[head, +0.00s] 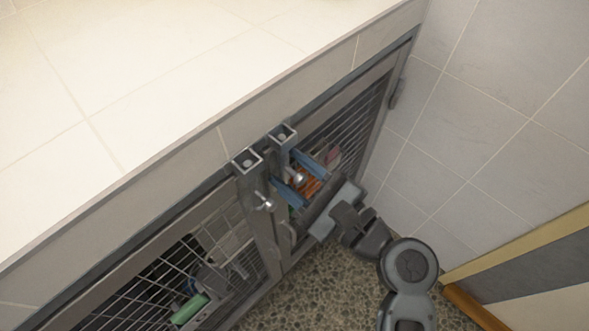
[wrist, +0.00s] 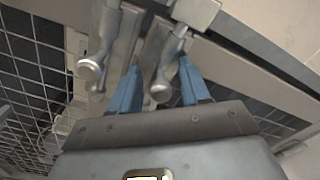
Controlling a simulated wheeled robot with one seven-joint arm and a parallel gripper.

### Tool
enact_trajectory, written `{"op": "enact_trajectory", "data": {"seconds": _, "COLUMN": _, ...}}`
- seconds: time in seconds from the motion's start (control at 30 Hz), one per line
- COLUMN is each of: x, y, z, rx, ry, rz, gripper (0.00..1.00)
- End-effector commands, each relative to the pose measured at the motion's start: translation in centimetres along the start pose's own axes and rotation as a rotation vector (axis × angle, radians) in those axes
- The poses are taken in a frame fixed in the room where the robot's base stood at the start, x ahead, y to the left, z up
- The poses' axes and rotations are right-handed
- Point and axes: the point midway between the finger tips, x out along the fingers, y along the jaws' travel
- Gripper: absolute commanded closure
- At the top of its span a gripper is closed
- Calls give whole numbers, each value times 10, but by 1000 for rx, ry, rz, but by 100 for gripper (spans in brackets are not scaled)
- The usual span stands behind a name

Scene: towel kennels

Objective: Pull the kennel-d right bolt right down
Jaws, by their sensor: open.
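Two grey metal bolts hang side by side at the meeting of two mesh kennel doors. The right bolt (head: 297,179) has a round-ended handle; it also shows in the wrist view (wrist: 160,91). The left bolt (head: 265,203) has a similar handle, seen in the wrist view (wrist: 90,68) outside the jaws. My gripper (head: 286,168) is open, with blue fingers on either side of the right bolt's handle. In the wrist view my gripper (wrist: 158,66) has that handle between its fingers, with gaps visible; contact is not clear.
A tiled ledge (head: 130,110) runs above the doors. The left mesh door (head: 235,262) has a green item (head: 189,308) behind it. A tiled wall (head: 480,130) closes the right side. Pebbled floor (head: 310,300) lies below.

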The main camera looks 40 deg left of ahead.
Motion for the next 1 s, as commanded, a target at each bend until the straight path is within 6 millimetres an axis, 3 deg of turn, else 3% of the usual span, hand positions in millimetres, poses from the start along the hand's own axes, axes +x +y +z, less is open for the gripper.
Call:
{"op": "enact_trajectory", "data": {"seconds": 0.1, "x": 0, "y": 0, "z": 0, "rx": 0, "ry": 0, "rz": 0, "gripper": 55}}
{"op": "enact_trajectory", "data": {"seconds": 0.57, "x": 0, "y": 0, "z": 0, "rx": -1, "ry": 1, "rz": 0, "gripper": 99}}
{"op": "enact_trajectory", "data": {"seconds": 0.87, "x": 0, "y": 1, "z": -1, "rx": -3, "ry": 1, "rz": 0, "gripper": 100}}
{"op": "enact_trajectory", "data": {"seconds": 1.0, "x": 0, "y": 9, "z": -14, "rx": -3, "ry": 3, "rz": 1, "gripper": 100}}
